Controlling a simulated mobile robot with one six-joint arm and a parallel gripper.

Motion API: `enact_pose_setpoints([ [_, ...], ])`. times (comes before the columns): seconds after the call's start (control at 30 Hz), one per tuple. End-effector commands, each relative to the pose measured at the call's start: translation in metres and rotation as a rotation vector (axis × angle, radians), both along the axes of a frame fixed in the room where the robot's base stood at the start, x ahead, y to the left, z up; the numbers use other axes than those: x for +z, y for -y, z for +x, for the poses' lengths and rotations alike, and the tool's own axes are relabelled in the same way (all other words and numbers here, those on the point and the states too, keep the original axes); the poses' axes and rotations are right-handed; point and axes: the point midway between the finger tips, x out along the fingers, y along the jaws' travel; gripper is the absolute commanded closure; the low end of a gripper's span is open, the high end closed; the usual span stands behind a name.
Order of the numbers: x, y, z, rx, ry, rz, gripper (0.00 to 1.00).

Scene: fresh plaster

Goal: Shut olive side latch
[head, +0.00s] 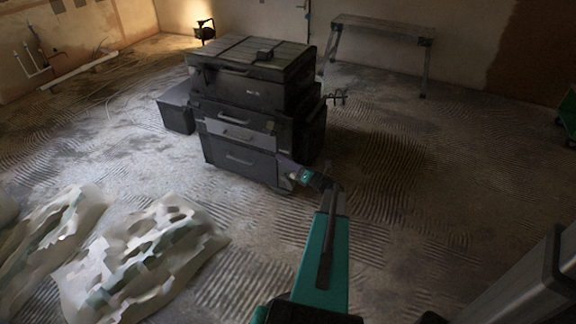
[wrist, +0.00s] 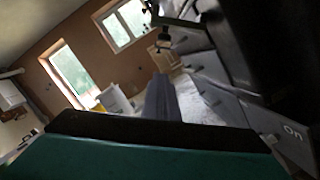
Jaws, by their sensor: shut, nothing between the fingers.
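A stack of black toolboxes (head: 240,158) stands on the floor in the head view. Its dark side also fills the right of the wrist view (wrist: 225,50). Dark bracket-like hardware (wrist: 163,42) sticks out from the stack at the top of the wrist view; I cannot tell if it is the olive side latch. No clearly olive latch can be made out in the dim light. My gripper (head: 283,162) is at the stack's lower right front corner.
Pale crumpled sacks (head: 150,250) lie at front left. A trestle bench (head: 380,30) stands at the back, and a lit work lamp (head: 204,28) is behind the stack. A small dark box (head: 175,112) is left of it. The ridged floor to the right is clear.

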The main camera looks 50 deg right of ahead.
Motion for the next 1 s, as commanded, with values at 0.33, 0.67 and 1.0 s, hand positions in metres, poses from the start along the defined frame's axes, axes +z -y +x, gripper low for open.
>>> enact_pose_setpoints([
  [0.33, 0.008, -0.004, 0.051, 0.002, 0.001, -0.002, 1.0],
  [0.67, 0.032, 0.015, 0.057, -0.001, 0.001, -0.001, 1.0],
  [1.0, 0.04, 0.021, 0.058, -0.001, -0.001, 0.0, 1.0],
])
